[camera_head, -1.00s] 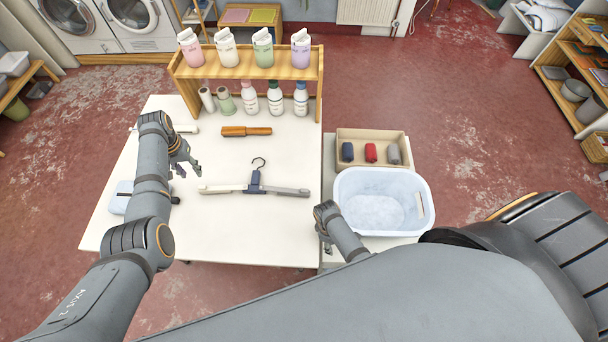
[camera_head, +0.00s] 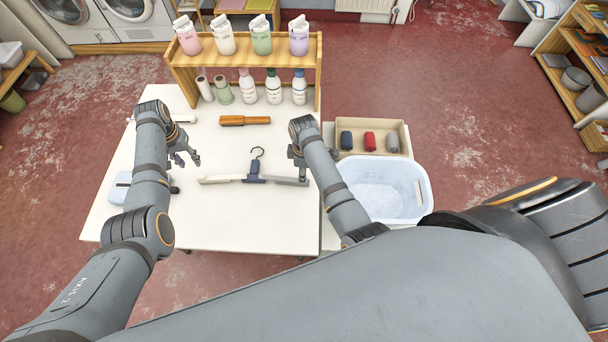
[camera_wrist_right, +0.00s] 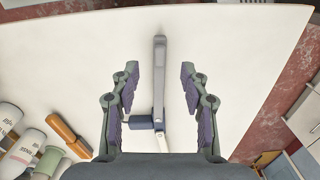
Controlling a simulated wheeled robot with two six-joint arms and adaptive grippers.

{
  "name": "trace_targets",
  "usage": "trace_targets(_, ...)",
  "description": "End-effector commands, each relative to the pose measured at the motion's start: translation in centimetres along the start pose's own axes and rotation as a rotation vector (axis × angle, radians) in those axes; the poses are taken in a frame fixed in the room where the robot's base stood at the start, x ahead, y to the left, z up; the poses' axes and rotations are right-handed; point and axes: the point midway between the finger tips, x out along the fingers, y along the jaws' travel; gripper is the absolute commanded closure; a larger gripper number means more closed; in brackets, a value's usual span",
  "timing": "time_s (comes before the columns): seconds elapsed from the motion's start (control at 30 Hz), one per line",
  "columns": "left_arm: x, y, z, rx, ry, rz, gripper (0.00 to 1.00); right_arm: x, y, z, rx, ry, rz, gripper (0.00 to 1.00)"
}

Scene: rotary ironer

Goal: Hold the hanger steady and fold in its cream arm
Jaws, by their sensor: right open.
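The hanger (camera_head: 255,179) lies flat on the white table, with its hook (camera_head: 257,153) toward the back, a cream arm (camera_head: 215,179) to the left and a grey arm (camera_head: 290,181) to the right. My right gripper (camera_head: 299,167) is over the grey arm. In the right wrist view its jaws (camera_wrist_right: 160,90) are open on both sides of the grey arm (camera_wrist_right: 160,75), apart from it; the dark blue hub (camera_wrist_right: 141,122) shows lower down. My left gripper (camera_head: 188,160) is left of the cream arm's tip, above the table, its fingers apart and empty.
An orange-brown brush (camera_head: 245,120) lies behind the hanger. A wooden rack (camera_head: 245,62) with several bottles stands at the back. A white basin (camera_head: 425,190) and a tray (camera_head: 400,129) of rolled cloths are at right. The table's front is clear.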

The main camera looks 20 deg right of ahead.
Motion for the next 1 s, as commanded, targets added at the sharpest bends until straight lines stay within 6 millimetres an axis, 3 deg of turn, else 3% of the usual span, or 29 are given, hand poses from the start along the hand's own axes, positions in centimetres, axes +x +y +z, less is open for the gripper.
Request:
trace_targets(0.1,0.0,0.0,0.0,0.0,0.0,0.0,0.62,2.6,0.0,0.1,0.001,-0.004,-0.002,0.55)
trace_targets(0.3,0.0,0.0,0.0,0.0,0.0,0.0,0.62,5.7,0.0,0.0,0.001,-0.001,-0.001,0.55)
trace_targets(0.7,0.0,0.0,0.0,0.0,0.0,0.0,0.62,6.8,0.0,0.1,0.002,0.0,0.001,0.55)
trace_targets(1.0,0.0,0.0,0.0,0.0,0.0,0.0,0.62,6.8,0.0,0.1,0.002,-0.001,0.001,0.94)
